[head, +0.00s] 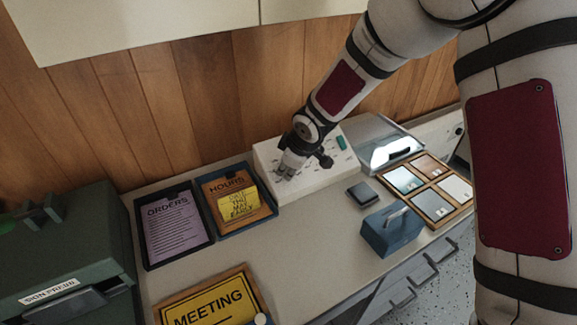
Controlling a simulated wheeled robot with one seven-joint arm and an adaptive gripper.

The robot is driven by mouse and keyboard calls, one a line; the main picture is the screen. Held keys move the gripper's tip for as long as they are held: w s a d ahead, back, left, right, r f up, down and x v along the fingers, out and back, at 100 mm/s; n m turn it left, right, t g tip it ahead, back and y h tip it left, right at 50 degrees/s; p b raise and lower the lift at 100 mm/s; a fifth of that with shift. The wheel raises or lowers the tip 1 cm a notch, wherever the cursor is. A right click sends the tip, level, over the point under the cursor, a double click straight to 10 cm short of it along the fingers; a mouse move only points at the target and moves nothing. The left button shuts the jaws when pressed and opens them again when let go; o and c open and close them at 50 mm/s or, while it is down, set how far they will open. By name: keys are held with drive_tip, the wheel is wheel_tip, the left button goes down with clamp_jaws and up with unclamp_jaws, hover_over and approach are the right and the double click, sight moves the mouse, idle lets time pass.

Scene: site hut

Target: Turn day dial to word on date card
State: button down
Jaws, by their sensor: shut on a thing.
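A white panel box (322,172) with small dark marks on its top stands at the back of the counter against the wood wall. My gripper (288,168) points down at the left part of this box and is shut on what appears to be the day dial. The fingers hide the dial, so its setting cannot be read. The yellow date card (238,206) lies on the orange "HOURS" sheet in a dark tray, left of the box. Its black handwritten-style lines are small; they seem to include "DATE", "MAY" and "EARLY".
A tray with a purple "ORDERS" sheet (172,222), a yellow "MEETING" sign (212,306) and a green sign press (65,255) lie left. A blue block with a handle (388,231), a dark small box (361,194) and a framed tile set (428,190) lie right.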

drive_tip(key=c, duration=1.3)
unclamp_jaws()
drive_tip(key=v, duration=1.2)
